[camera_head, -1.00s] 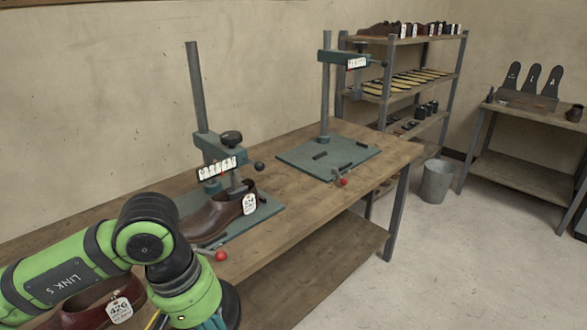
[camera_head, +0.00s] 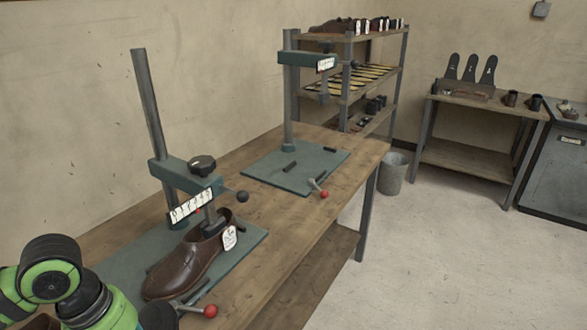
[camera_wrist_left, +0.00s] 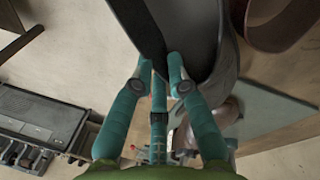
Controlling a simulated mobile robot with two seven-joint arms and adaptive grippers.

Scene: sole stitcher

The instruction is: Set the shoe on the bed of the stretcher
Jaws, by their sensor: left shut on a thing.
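My left gripper (camera_wrist_left: 158,70) shows in the left wrist view, its teal fingers shut on a dark grey, curved piece of what looks like a shoe (camera_wrist_left: 200,35). Most of that shoe lies outside the picture. In the head view only my green left arm shows at the lower left; the gripper is out of frame. A brown tagged shoe (camera_head: 185,262) sits on the near stretcher (camera_head: 182,180), under its arm. The far stretcher (camera_head: 290,95) has a flat green bed (camera_head: 265,172) with no shoe on it. My right gripper is not in view.
Both stretchers stand on a wooden bench (camera_head: 262,228). Red-knobbed levers (camera_head: 322,193) stick out at the beds' front. A shelf rack (camera_head: 350,70), a bucket (camera_head: 393,173) and a side table (camera_head: 475,155) stand beyond. The floor right of the bench is clear.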

